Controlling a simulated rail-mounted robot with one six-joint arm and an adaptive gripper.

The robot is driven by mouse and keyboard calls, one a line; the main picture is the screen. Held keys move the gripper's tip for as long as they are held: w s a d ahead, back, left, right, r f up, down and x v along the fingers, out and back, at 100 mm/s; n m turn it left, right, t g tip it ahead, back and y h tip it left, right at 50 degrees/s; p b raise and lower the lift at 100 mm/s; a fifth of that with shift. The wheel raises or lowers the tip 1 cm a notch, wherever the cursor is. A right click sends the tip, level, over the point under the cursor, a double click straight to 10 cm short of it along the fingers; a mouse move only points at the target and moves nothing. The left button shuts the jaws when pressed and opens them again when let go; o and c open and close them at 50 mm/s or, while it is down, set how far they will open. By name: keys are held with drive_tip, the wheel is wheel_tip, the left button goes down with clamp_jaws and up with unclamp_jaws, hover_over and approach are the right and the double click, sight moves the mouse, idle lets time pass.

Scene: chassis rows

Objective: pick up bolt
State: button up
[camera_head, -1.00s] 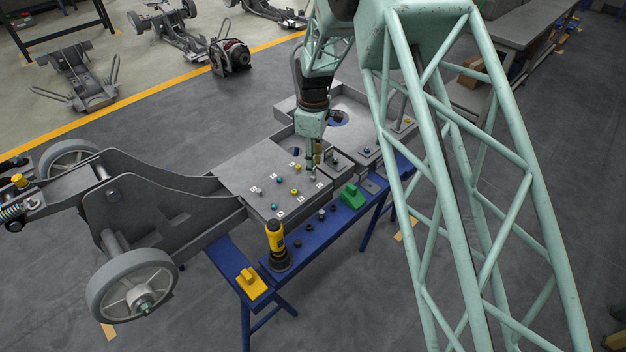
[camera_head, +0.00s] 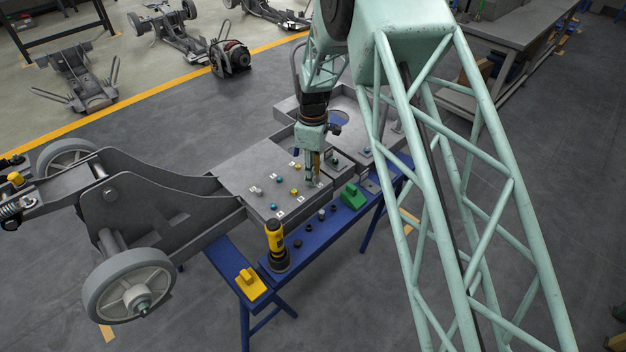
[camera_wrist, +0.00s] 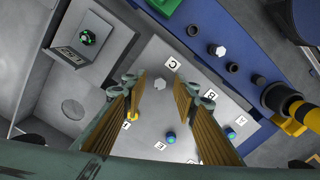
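My gripper (camera_wrist: 158,86) is open and points down over the grey plate (camera_wrist: 150,62). In the wrist view a silver bolt (camera_wrist: 160,84) stands on the plate beside label C, between my two fingers with a gap on either side. Other bolts stand on the plate: a yellow one (camera_wrist: 133,116) close to the left finger, a blue one (camera_wrist: 170,138) between the fingers nearer the wrist, and another blue one (camera_wrist: 231,134) beyond the right finger. In the head view my gripper (camera_head: 313,181) is at the plate's right part, and its fingers hide the silver bolt.
A tray section (camera_wrist: 107,58) with a green-topped bolt (camera_wrist: 87,38) lies beside the plate. The blue bench (camera_head: 318,228) carries a yellow-and-black tool (camera_head: 275,243), a green block (camera_head: 352,196), a yellow block (camera_head: 250,283) and several small dark parts.

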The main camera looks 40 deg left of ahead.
drive_tip(key=shift+c, duration=0.8)
drive_tip(key=c, duration=0.7)
drive_tip(key=shift+r, duration=0.15)
drive_tip(key=shift+r+p, duration=0.45)
drive_tip(key=shift+r, duration=1.2)
drive_tip(key=s+d+r+p, duration=0.1)
drive_tip(key=s+d, duration=1)
drive_tip(key=shift+s+r+p, duration=0.2)
drive_tip(key=shift+s+p, duration=0.1)
drive_tip(key=shift+s, duration=0.05)
drive_tip(key=shift+a, duration=0.15)
